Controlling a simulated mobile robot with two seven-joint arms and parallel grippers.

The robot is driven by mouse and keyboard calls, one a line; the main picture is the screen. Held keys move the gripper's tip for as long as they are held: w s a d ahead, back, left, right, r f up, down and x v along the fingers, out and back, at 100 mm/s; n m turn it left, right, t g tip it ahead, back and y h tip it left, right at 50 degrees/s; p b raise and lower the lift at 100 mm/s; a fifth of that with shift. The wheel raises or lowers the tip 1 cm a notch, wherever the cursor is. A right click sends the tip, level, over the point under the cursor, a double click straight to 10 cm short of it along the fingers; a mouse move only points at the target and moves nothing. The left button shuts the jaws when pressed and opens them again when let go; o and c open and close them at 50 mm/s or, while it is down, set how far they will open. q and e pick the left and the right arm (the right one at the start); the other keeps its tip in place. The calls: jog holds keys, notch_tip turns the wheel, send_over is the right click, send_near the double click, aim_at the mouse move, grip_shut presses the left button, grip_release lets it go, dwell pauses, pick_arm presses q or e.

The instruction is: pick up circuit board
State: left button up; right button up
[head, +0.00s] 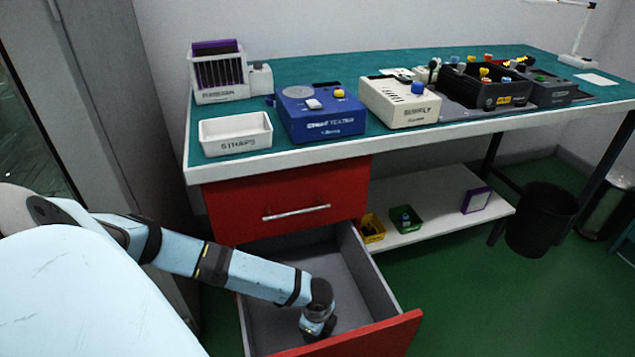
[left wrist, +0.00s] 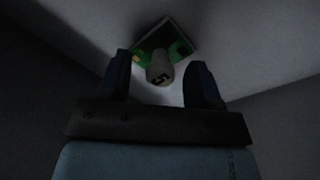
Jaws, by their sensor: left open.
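In the left wrist view a green circuit board (left wrist: 145,42) lies on the grey drawer floor, close to a drawer wall. A pale rounded knob marked "5" (left wrist: 160,68) stands over its near part and hides some of it. My left gripper (left wrist: 160,85) is open, its two dark fingers on either side of the knob. In the head view my left gripper (head: 317,328) reaches down inside the open red drawer (head: 365,338), and the board cannot be seen there. My right gripper is in neither view.
The drawer's grey side wall (head: 372,275) and red front surround my left gripper. Above is a closed red drawer (head: 290,205). The green bench top holds a white tray (head: 235,148), a blue tester (head: 320,120) and a white box (head: 400,103). A shelf (head: 440,225) holds small bins.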

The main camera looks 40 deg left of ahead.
pick_arm(q)
jog(key=shift+f, duration=0.45)
jog(key=shift+r, duration=0.1)
jog(key=c, duration=1)
jog(key=shift+r, duration=0.1)
